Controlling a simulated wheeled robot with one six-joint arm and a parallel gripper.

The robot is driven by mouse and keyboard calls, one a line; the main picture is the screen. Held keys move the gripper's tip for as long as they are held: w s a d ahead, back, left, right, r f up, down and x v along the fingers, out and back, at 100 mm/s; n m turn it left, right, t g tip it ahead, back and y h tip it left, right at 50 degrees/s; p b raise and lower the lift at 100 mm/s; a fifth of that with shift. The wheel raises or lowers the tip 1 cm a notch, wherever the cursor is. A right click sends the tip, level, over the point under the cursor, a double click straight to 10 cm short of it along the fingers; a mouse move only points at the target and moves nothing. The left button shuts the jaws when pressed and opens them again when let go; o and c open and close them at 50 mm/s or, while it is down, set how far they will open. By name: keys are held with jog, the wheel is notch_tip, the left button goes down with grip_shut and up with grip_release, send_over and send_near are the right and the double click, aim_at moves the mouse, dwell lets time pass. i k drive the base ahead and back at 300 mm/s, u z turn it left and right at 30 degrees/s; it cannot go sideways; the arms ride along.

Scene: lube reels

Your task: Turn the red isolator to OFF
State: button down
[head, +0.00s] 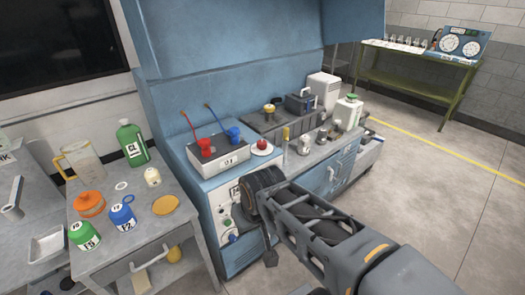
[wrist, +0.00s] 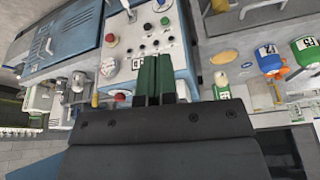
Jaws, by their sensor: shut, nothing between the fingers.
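A white control panel (head: 226,218) is on the front of the blue cabinet, partly hidden behind my arm in the head view. It also shows in the wrist view (wrist: 155,45), with several dark knobs and small buttons. A red knob (wrist: 109,38) sits near the panel's left edge in the wrist view and looks like the isolator. Its handle position is too small to read. In the head view my arm covers that area. My gripper (wrist: 153,58) has green fingers pressed together and empty, pointing toward the panel. The fingers appear apart from the red knob, to its right in the wrist view.
A grey side table (head: 135,225) with bottles and lids stands left of the cabinet. A blue door (wrist: 65,38) adjoins the panel. Floor at right is clear.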

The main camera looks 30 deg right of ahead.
aim_at(261, 144)
jog(key=z, duration=0.5)
jog(key=k, duration=0.6)
jog(key=z, duration=0.9)
jog(key=i, duration=0.75)
jog(key=u, duration=0.75)
jog(key=i, duration=0.7)
jog(key=u, duration=0.8)
